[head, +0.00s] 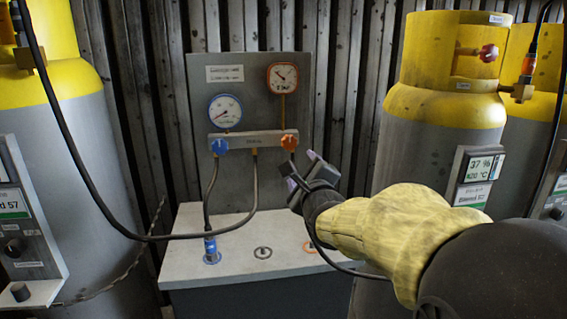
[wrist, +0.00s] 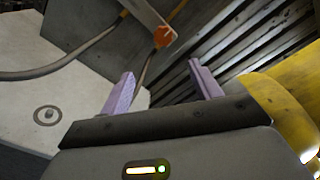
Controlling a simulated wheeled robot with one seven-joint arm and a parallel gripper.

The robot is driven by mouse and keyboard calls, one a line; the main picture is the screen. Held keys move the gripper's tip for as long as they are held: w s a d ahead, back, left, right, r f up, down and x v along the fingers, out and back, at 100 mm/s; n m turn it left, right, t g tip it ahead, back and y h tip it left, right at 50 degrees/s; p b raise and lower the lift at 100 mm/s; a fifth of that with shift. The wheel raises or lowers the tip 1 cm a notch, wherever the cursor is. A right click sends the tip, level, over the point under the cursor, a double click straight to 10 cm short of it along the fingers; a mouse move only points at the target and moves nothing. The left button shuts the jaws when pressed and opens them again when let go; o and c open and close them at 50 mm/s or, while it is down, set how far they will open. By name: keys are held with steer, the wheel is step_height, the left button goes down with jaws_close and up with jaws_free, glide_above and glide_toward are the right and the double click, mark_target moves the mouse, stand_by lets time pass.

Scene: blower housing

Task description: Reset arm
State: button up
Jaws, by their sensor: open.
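My gripper (head: 308,180) is held in front of the gauge panel, just right of and below the orange knob (head: 290,143). In the wrist view my gripper (wrist: 164,90) shows two pale purple fingers spread apart with nothing between them. The orange knob also shows in the wrist view (wrist: 164,37), beyond the fingers. My arm reaches in from the lower right in the head view and hides part of the bench's right side.
The grey panel (head: 243,75) carries a blue gauge (head: 225,112), a red gauge (head: 283,78) and a blue knob (head: 219,147). Dark hoses hang before the white bench (head: 215,222). Yellow-topped cylinders stand left (head: 85,160) and right (head: 425,140), with displays (head: 478,178).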

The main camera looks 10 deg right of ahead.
steer(key=s+f+n+g, duration=0.4)
steer(key=f+n, duration=0.2)
steer(key=f, duration=0.3)
steer(key=s+f+n+g, duration=0.4)
steer(key=f+n, duration=0.2)
steer(key=f, duration=0.3)
steer(key=s+f+n+g, duration=0.7)
steer(key=s+f+n, duration=0.4)
steer(key=s+n, duration=0.3)
step_height(320, 180, up, 32)
steer(key=m+p, duration=0.1)
steer(key=p, duration=3.1)
steer(key=shift+s+f, duration=0.2)
steer(key=shift+s, duration=0.15)
steer(key=shift+a, duration=0.1)
